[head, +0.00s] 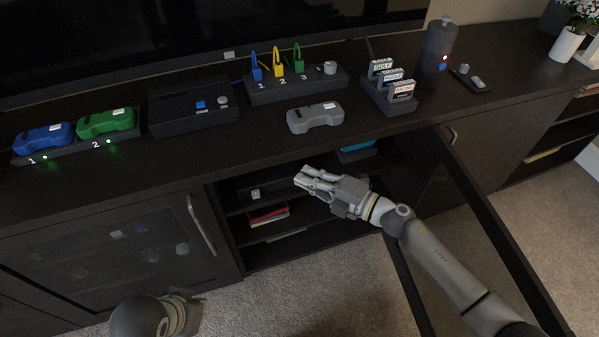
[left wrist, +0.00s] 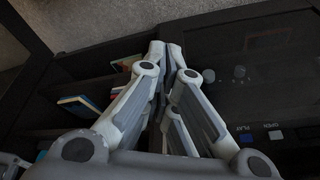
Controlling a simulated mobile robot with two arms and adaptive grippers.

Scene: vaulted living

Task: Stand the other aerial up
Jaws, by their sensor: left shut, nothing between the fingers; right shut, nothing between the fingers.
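A thin dark upright rod (head: 370,49), which may be an aerial, stands behind the card holder on the cabinet top. I cannot make out a second aerial in either view. My right gripper (head: 303,181) is shut and empty in front of the open cabinet bay, below the top's front edge and apart from the rod. My left gripper (left wrist: 168,48) is shut and empty in the left wrist view, between the shelves and the player. In the head view only part of my left arm shows at the bottom, with its fingers out of sight.
A black player (head: 180,119), grey controller (head: 314,117), card holder (head: 392,105) and dark bottle (head: 434,55) stand on the cabinet top (head: 270,143). An open glass door (head: 483,210) stands beside my right arm. The bay holds a dark box (head: 279,184) and several cases (head: 268,214).

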